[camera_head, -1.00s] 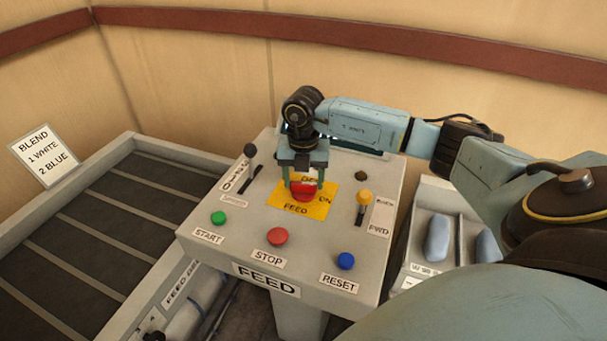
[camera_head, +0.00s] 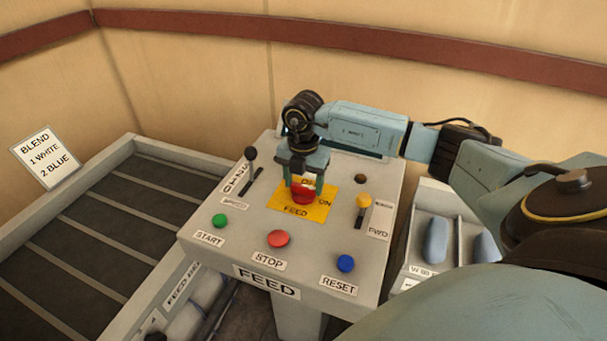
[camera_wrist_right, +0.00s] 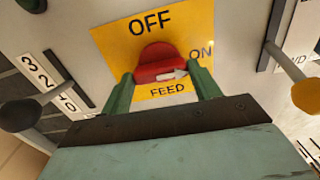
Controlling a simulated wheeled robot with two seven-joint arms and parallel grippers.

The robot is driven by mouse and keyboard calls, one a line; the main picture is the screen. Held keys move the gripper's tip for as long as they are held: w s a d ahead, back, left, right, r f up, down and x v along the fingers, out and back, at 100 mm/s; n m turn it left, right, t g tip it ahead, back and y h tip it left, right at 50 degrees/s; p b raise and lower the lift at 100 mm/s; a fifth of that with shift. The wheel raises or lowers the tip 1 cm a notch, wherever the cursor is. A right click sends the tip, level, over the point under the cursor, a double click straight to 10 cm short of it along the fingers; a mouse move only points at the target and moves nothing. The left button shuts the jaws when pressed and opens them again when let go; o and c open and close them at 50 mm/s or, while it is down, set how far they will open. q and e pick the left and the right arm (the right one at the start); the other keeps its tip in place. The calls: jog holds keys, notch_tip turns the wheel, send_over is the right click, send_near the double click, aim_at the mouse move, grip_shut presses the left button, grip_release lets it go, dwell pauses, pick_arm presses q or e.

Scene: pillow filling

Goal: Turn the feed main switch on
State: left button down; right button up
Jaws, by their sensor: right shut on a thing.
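The feed main switch is a red rotary knob (camera_head: 303,195) on a yellow plate (camera_head: 318,212) marked OFF, ON and FEED. In the right wrist view, the knob (camera_wrist_right: 158,62) sits between OFF above and FEED below, with ON to its right. A white pointer mark on the knob lies at its lower right, near the ON side. My right gripper (camera_head: 305,190) comes down from above, shut on the knob; its green fingers (camera_wrist_right: 160,80) flank it. My left gripper is not in view.
The panel carries a green START button (camera_head: 219,221), red STOP button (camera_head: 279,239) and blue RESET button (camera_head: 345,263). A black-knobbed lever (camera_head: 251,155) stands left of the switch, a yellow-knobbed lever (camera_head: 363,200) right. A BLEND sign (camera_head: 47,157) stands behind the conveyor (camera_head: 85,235).

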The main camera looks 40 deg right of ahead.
aim_at(304, 186)
jog(key=o, duration=1)
notch_tip(304, 186, up, 14)
jog(key=shift+f+b, duration=0.25)
jog(key=shift+b, duration=0.45)
